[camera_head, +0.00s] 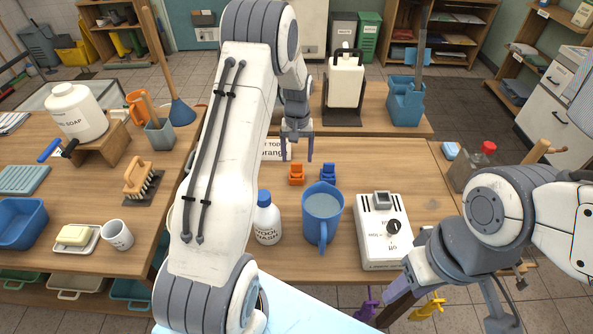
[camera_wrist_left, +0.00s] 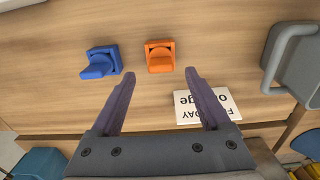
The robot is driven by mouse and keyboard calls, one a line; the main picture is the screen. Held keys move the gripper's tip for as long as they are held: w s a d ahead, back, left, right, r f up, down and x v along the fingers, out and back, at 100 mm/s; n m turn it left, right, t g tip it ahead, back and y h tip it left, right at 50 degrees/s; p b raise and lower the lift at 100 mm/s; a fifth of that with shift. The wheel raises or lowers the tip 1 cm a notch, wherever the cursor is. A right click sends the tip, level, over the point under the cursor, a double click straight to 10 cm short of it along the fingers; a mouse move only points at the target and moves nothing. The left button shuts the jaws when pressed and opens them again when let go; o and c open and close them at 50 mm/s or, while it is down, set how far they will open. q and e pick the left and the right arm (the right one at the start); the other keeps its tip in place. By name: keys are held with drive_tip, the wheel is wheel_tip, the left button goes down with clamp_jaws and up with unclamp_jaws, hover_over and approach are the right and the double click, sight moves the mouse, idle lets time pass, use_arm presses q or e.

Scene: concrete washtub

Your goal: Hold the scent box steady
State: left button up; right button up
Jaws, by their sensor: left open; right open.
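A white box (camera_head: 384,236) with a dark dial marked "off" and a grey square part on top stands on the right of the table; it looks like the scent box, though no label confirms this. Small orange (camera_head: 297,174) and blue (camera_head: 328,173) pieces stand behind the jug, and show in the left wrist view as orange (camera_wrist_left: 160,56) and blue (camera_wrist_left: 101,62). My left gripper (camera_head: 297,150) is open and empty near them, its fingers (camera_wrist_left: 158,82) apart. My right gripper (camera_head: 398,290) is at the front right, apart from the white box and partly hidden by its arm.
A blue jug (camera_head: 322,212) and a white bottle with a blue cap (camera_head: 266,220) stand left of the white box. A card reading "orange" (camera_wrist_left: 207,106) lies by my left gripper. Purple (camera_head: 367,303) and yellow (camera_head: 428,306) pieces show at the front edge. My left arm hides the table's left part.

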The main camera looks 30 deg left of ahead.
sight(296, 163)
use_arm(q)
wheel_tip(296, 163, down, 4)
drive_tip(key=shift+s+f+p, duration=0.1)
drive_tip(key=shift+f+p, duration=0.15)
drive_tip(key=shift+p, duration=0.3)
drive_tip(key=shift+c, duration=0.3)
clamp_jaws()
drive_tip(key=shift+r, duration=0.1)
